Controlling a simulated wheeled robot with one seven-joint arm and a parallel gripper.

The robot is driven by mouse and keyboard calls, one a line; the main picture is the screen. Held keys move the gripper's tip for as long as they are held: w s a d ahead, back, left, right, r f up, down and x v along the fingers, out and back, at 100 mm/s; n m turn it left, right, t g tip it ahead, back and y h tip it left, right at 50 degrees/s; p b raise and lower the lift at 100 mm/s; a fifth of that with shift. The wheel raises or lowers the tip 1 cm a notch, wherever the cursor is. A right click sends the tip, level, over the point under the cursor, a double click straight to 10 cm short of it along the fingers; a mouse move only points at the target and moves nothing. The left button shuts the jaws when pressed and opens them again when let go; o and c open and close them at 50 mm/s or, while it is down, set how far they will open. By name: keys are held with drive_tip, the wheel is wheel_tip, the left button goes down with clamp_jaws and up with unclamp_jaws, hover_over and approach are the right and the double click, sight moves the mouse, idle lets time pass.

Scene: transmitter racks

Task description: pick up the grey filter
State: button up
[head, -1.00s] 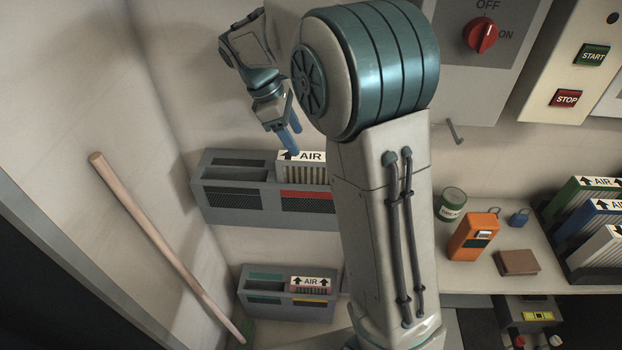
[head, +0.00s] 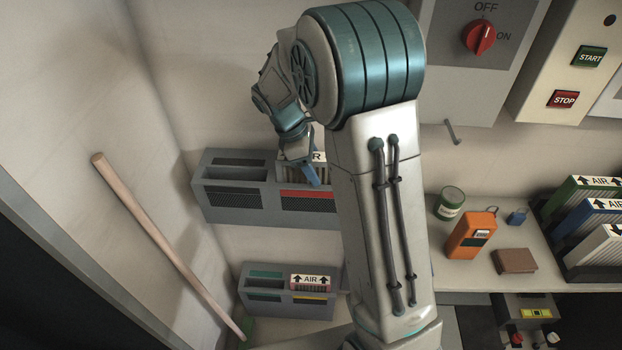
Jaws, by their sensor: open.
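A pale grey filter (head: 291,173) with a white AIR label stands upright in the rear right slot of the upper grey wall rack (head: 232,217). My arm hides its right part. My gripper (head: 313,178) is open, its blue fingers pointing down in front of this filter; I cannot tell whether they touch it. Another pale grey filter (head: 600,251) stands at the front of the dark holder on the right shelf, beside a blue filter (head: 592,220) and a green filter (head: 577,196).
A lower grey rack (head: 290,311) holds a red-framed filter (head: 311,283). A wooden pole (head: 165,243) leans at the left. On the shelf are a green can (head: 450,204), an orange meter (head: 472,236), a brown box (head: 516,261) and a blue padlock (head: 517,218).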

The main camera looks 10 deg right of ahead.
drive_tip(key=shift+f, duration=0.2)
idle(0.5)
drive_tip(key=shift+c, duration=0.4)
clamp_jaws()
